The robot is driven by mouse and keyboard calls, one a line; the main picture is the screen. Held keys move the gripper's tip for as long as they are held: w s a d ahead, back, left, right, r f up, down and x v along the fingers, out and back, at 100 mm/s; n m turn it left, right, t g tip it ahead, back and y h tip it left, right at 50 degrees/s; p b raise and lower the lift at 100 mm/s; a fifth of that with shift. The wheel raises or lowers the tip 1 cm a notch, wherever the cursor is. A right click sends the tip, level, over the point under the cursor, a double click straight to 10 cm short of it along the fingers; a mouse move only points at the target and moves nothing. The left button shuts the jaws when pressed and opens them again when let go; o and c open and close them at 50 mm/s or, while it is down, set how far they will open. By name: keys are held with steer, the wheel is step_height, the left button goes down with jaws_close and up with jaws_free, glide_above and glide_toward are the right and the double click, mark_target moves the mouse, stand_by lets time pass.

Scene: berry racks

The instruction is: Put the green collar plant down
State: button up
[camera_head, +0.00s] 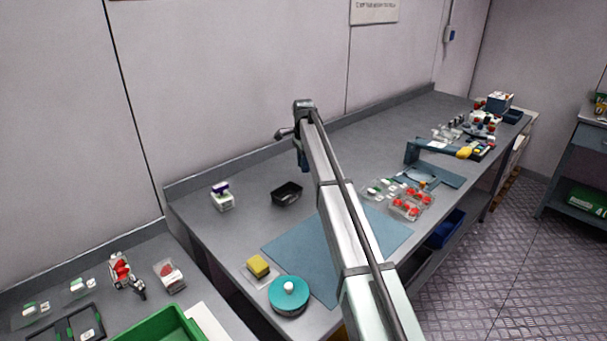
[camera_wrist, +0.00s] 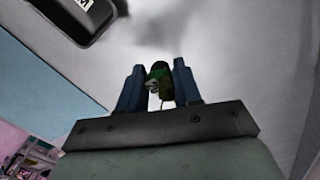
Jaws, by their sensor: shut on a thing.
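My gripper (camera_wrist: 157,84) is shut on the green collar plant (camera_wrist: 160,73), which shows in the wrist view as a small green piece with a dark end and a thin pale strand, between the two blue fingers. In the head view my gripper (camera_head: 303,158) is near the back of the grey workbench (camera_head: 245,215), beyond the black tray (camera_head: 287,193). The plant cannot be made out in the head view. I cannot tell how high it is above the bench.
A blue mat (camera_head: 295,250) lies mid-bench, with a teal round container (camera_head: 289,297) and a yellow sponge (camera_head: 258,266) by its front edge. Clear punnets with red berries (camera_head: 411,203) sit right. The back of the bench is mostly clear.

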steer(key=shift+f, duration=2.05)
steer(key=shift+f, duration=0.15)
steer(key=o, duration=1)
step_height(320, 180, up, 12)
steer(key=shift+r, duration=0.2)
